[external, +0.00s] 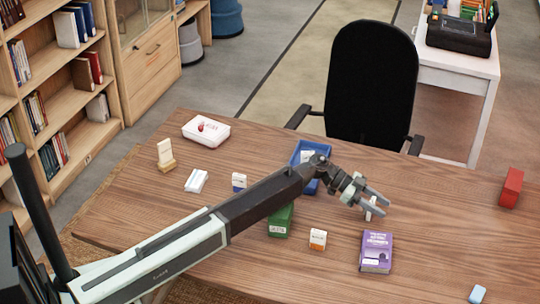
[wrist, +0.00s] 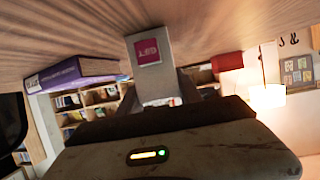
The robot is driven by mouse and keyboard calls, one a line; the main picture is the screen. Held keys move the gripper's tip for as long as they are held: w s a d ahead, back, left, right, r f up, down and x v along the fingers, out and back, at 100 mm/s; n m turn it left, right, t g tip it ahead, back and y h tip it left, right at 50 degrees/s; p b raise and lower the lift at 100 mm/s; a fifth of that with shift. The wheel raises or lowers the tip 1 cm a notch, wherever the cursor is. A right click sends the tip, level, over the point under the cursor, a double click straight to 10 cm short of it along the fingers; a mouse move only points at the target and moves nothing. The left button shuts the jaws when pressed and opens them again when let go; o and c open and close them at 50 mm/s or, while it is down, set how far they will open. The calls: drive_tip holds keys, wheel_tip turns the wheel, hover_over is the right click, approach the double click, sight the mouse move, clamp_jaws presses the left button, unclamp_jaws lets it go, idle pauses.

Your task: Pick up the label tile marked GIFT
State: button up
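The label tile (wrist: 145,75) is a pale upright block with a magenta square that seems to read GIFT. In the wrist view, which shows the table at the top, it stands straight ahead between my fingers. In the external view a small white tile (external: 370,205) shows at my gripper, partly hidden by the fingers. My gripper (external: 376,204) is low over the table, its two grey fingers spread with the tile between them. I see no clear contact on both sides, and the tile seems to stand on the table.
A red box (external: 511,187) is far right.

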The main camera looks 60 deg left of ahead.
clamp_jaws()
wheel_tip(320, 180, up, 10)
drive_tip(key=p, duration=1)
